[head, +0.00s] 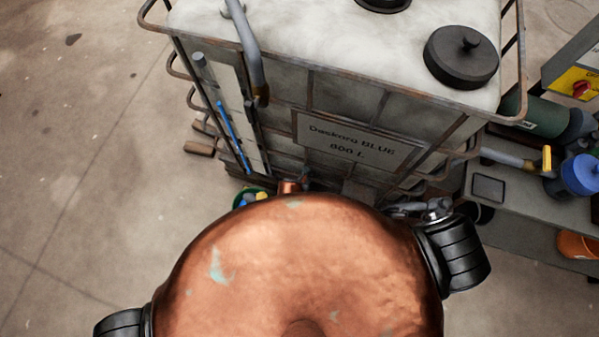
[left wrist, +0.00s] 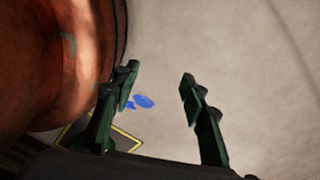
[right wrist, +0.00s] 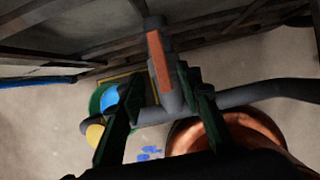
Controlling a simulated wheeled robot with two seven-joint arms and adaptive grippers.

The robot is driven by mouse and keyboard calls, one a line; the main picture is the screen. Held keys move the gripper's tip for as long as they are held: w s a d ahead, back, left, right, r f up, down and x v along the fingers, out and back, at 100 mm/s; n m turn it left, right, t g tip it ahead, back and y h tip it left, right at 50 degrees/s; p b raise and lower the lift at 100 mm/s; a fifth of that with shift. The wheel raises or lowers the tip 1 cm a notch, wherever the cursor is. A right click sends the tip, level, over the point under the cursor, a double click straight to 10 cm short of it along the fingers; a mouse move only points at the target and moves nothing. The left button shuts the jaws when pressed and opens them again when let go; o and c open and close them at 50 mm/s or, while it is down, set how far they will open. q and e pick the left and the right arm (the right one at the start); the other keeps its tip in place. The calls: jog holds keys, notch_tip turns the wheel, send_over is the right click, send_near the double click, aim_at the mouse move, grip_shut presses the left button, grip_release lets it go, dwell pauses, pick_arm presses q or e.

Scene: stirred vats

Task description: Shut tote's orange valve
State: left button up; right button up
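The tote (head: 340,85) is a whitish caged tank with a label reading BLUE, in the upper middle of the head view. An orange-brown piece low on the tote front (head: 289,187) in the head view is probably this valve. My right gripper (right wrist: 160,75) is open, its fingertips on either side of the handle, with no clear contact. My left gripper (left wrist: 158,78) is open and empty above the floor. Neither gripper's fingers show in the head view.
A large copper-coloured rounded form (head: 300,265) hides the lower middle of the head view. A green tub (right wrist: 103,98) with blue and yellow items stands beside the valve. A yellow-handled valve (head: 547,158) and equipment stand at the right.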

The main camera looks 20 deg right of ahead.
jog(key=shift+w+d+f, duration=0.1)
jog(key=shift+w+f, duration=0.1)
jog(key=shift+f, duration=0.35)
jog(key=b+x, duration=0.2)
jog(key=x, duration=0.4)
jog(key=shift+w+d+f+b, duration=0.2)
jog(key=shift+f+b, duration=0.15)
jog(key=shift+f, duration=0.2)
jog(key=shift+c, duration=0.3)
grip_shut()
